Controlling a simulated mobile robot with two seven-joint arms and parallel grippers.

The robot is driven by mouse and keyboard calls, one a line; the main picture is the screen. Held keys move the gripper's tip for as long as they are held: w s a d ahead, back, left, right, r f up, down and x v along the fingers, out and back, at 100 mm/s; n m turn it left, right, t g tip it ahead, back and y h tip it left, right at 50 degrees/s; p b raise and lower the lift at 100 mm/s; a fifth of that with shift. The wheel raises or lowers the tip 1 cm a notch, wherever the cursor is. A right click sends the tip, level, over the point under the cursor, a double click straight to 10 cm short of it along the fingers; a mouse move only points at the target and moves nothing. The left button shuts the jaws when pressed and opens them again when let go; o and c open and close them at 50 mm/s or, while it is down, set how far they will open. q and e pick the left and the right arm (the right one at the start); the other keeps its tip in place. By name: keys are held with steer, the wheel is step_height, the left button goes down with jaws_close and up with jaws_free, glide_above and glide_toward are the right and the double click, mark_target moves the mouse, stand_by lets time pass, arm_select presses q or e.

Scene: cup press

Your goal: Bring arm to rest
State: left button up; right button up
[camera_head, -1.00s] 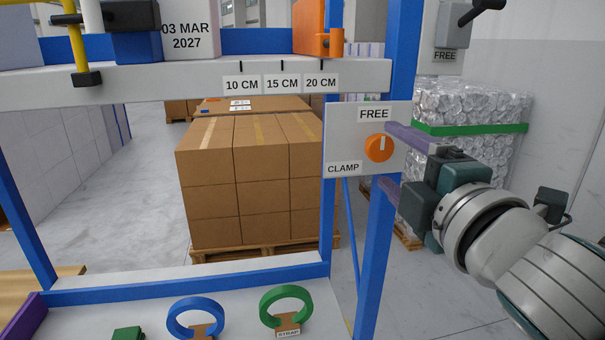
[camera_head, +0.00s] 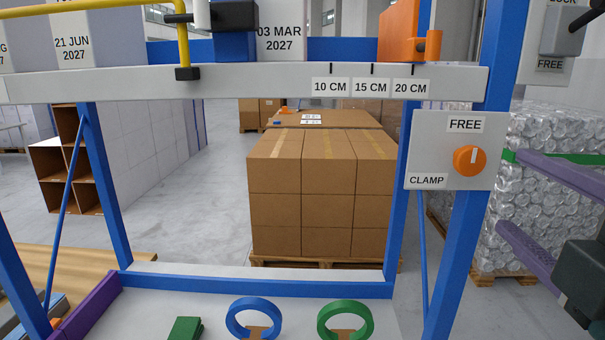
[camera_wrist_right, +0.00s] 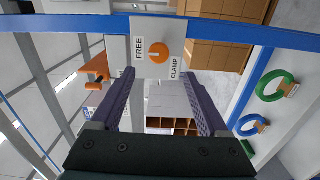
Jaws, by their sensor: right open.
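My right gripper (camera_head: 524,208) is at the right edge of the head view, its two purple fingers apart with nothing between them. It is to the right of the white panel (camera_head: 424,150) and clear of it. The panel carries an orange knob (camera_head: 469,160), with FREE above and CLAMP at lower left; the knob's white mark points up towards FREE. In the right wrist view the open fingers (camera_wrist_right: 165,82) show, with the knob (camera_wrist_right: 158,53) beyond them. My left gripper is not in view.
A blue frame with a grey beam (camera_head: 250,83) carries an orange block (camera_head: 400,35) and a yellow bar (camera_head: 184,40). A blue ring (camera_head: 232,320) and a green ring (camera_head: 324,322) stand on the lower shelf. Stacked cartons (camera_head: 320,190) and a wrapped pallet (camera_head: 540,200) are behind.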

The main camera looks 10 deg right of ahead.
steer(key=s+f+m+g, duration=0.6)
steer(key=f+m+g, duration=0.1)
steer(key=f+m, duration=0.25)
steer(key=s+a+f+m+g+y, duration=0.35)
steer(key=s+a+f+g, duration=0.3)
steer(key=s, duration=0.35)
step_height(320, 180, up, 15)
steer(key=y+p, duration=0.1)
steer(key=p, duration=1.4)
steer(key=shift+s+a+f, duration=0.2)
steer(key=shift+s+a, duration=0.25)
